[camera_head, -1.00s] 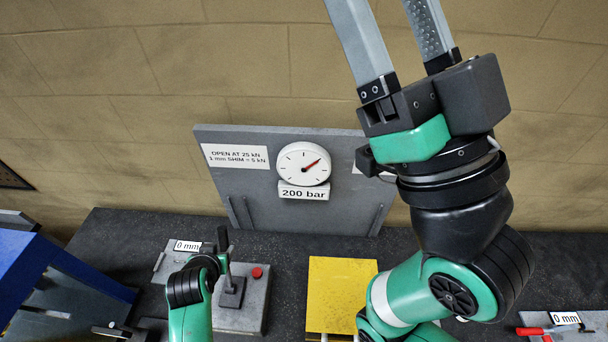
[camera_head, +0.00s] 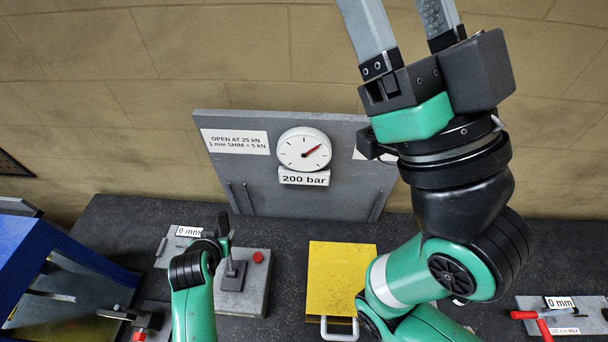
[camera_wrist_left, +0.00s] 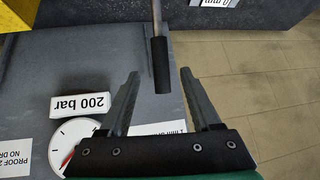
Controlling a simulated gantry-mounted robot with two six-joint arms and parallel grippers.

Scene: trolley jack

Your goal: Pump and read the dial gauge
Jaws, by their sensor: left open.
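The white dial gauge (camera_head: 304,149) is on the grey upright panel above a "200 bar" label (camera_head: 304,178). Its red needle points up and right. It shows upside down in the left wrist view (camera_wrist_left: 73,138), partly hidden by my gripper. The pump lever (camera_head: 233,268) stands on a grey base with a red button (camera_head: 258,257). My left gripper (camera_head: 224,238) is at the lever's upper end. In the left wrist view, the lever's black grip (camera_wrist_left: 160,65) appears between my open fingertips (camera_wrist_left: 160,76); contact is unclear. My right gripper is raised, its fingers apart and its tips cut off.
A yellow plate (camera_head: 341,280) with a handle lies right of the pump. A blue frame (camera_head: 45,255) stands at left. A red-handled clamp (camera_head: 540,318) is at right near a "0 mm" label (camera_head: 560,302). My right arm covers the bench's centre right.

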